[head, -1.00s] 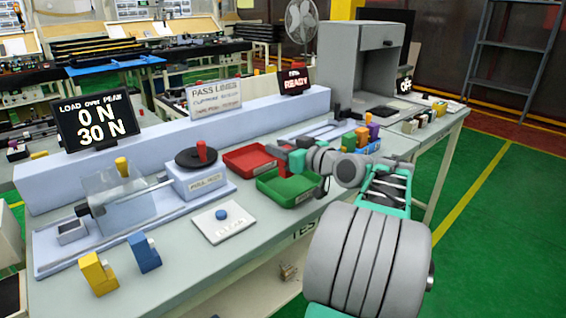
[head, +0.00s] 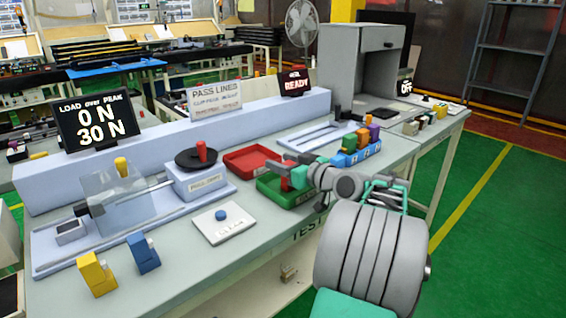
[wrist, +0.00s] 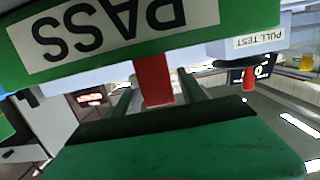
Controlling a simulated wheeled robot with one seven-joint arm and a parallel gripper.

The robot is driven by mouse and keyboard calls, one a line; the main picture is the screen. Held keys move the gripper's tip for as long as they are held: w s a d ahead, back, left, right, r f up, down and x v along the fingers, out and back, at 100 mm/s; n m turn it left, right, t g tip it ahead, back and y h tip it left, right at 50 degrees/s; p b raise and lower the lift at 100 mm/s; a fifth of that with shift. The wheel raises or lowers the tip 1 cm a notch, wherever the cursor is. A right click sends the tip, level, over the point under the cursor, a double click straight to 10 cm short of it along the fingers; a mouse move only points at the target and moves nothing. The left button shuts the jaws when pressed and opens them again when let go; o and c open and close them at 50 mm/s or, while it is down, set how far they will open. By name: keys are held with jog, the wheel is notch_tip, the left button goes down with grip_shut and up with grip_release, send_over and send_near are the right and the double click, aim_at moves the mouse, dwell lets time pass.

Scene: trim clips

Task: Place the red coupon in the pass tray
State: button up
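The red coupon (head: 285,183) stands roughly upright at the green pass tray (head: 268,187). In the wrist view, the coupon (wrist: 152,80) is between my two fingers, and its far end is hidden behind the wall of the pass tray (wrist: 215,12) with the PASS label. My gripper (head: 292,178) is low over the tray. It also shows in the wrist view (wrist: 155,85), with a narrow gap seemingly visible on each side of the coupon, so it looks slightly open around it. Whether the coupon touches the tray floor is hidden.
A red tray (head: 250,158) lies just behind the green one. The pull test fixture (head: 200,180) with a red-handled knob stands to the left. A white pad with a blue button (head: 221,215) is in front. A blue rack with colored blocks (head: 360,153) stands at right.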

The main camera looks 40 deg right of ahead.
jog(key=shift+r, duration=0.1)
jog(key=shift+r+p, duration=0.2)
jog(key=shift+p, duration=0.1)
jog(key=s+r, duration=0.1)
jog(key=s, duration=1.1)
jog(key=shift+d+r, duration=0.15)
jog(key=shift+r, duration=0.1)
jog(key=shift+w, duration=0.1)
dwell(1.0)
